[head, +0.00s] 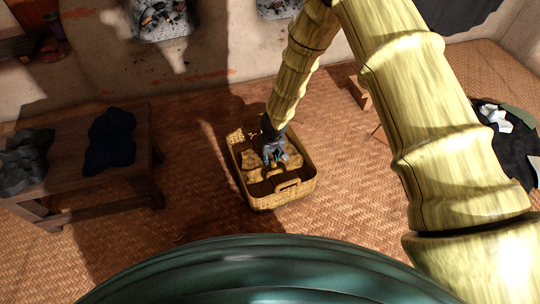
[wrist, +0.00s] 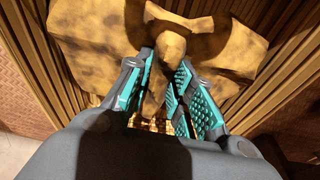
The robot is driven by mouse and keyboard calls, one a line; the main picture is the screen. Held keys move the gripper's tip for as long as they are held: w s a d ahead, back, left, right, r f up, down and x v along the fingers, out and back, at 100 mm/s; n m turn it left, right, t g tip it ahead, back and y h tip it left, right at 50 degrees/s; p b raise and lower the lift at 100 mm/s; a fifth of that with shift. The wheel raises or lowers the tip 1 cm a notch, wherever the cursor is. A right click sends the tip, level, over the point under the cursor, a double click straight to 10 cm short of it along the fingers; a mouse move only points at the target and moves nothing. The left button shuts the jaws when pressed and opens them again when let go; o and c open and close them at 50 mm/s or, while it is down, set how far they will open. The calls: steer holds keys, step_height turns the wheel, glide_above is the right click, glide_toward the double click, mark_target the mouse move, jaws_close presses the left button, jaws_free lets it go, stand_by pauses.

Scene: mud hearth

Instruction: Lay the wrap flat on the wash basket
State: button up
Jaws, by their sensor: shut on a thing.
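The wash basket (head: 299,191) is a rectangular wicker basket standing on the woven floor in the middle of the head view. Its slatted walls (wrist: 40,60) also show in the wrist view. The wrap, a mottled mustard-brown cloth (wrist: 215,45), is bunched and spread unevenly inside the basket, below the rim; it shows in the head view on both sides of my gripper (head: 273,160). My gripper reaches down into the basket. In the wrist view its teal pads (wrist: 165,90) are shut on a raised fold of the wrap. The cloth's underside is hidden.
A low dark wooden table (head: 75,185) stands at the left, bearing a dark blue cloth (head: 110,138) and a grey cloth heap (head: 25,165). A dark mat with pale pieces (head: 497,117) lies at the far right. The floor around the basket is clear.

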steer(key=shift+f, duration=1.65)
steer(key=o, duration=0.9)
steer(key=shift+o, duration=0.2)
steer(key=r, duration=0.4)
steer(key=s+r, duration=0.1)
steer(key=r, duration=0.7)
steer(key=shift+s+d, duration=0.3)
steer(key=shift+d, duration=0.05)
